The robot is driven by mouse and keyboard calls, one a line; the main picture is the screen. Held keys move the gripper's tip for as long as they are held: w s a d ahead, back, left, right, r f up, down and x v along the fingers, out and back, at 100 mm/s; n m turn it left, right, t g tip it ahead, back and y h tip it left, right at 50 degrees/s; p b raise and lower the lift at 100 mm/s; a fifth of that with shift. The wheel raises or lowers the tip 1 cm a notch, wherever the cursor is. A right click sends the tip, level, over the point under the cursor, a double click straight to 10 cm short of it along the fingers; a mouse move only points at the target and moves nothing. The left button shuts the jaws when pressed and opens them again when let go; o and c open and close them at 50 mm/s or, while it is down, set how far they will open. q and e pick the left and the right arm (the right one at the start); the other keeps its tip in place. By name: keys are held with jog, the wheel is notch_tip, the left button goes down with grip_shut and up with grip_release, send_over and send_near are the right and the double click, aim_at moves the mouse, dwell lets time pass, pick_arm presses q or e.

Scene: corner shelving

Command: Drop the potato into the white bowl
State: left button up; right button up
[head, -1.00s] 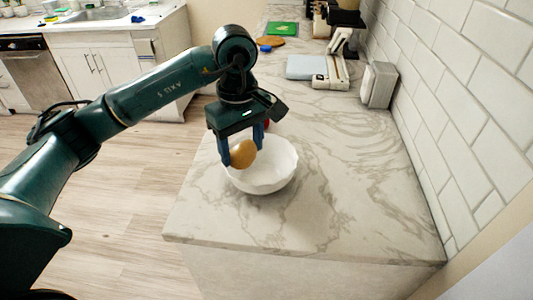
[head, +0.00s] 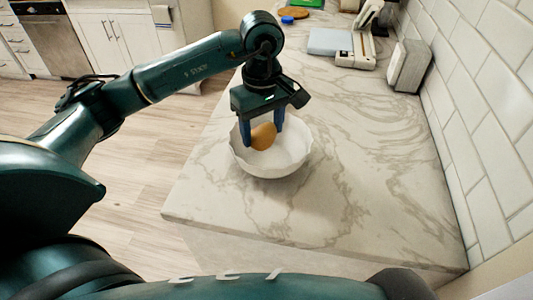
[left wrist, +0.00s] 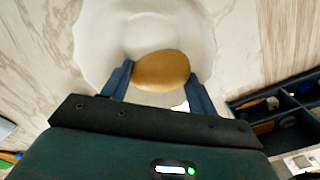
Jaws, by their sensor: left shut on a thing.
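The potato (head: 263,136) is brown and oval. My left gripper (head: 263,143) is shut on it, one finger on each side. In the left wrist view the potato (left wrist: 161,71) sits between the two blue fingers. The white bowl (head: 270,169) stands upright on the marble counter, and the potato is over its opening in both views. How high the potato is above the bowl's floor, or whether it touches, I cannot tell. The bowl (left wrist: 100,35) also fills the top of the left wrist view. My right gripper is not in view.
The marble counter (head: 350,205) is clear to the right of the bowl and in front of it. A grey-white appliance (head: 345,48) and a white box-like one (head: 409,65) stand farther back by the tiled wall. A dark divided tray (left wrist: 280,112) shows in the left wrist view.

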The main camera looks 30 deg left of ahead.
pick_arm(q)
jog(key=shift+f, duration=0.1)
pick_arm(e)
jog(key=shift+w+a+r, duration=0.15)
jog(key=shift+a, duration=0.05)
pick_arm(q)
jog(key=o, duration=1.1)
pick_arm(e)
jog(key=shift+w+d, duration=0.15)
pick_arm(q)
jog(key=shift+r, duration=0.2)
notch_tip(320, 180, up, 13)
jog(key=shift+f, duration=0.15)
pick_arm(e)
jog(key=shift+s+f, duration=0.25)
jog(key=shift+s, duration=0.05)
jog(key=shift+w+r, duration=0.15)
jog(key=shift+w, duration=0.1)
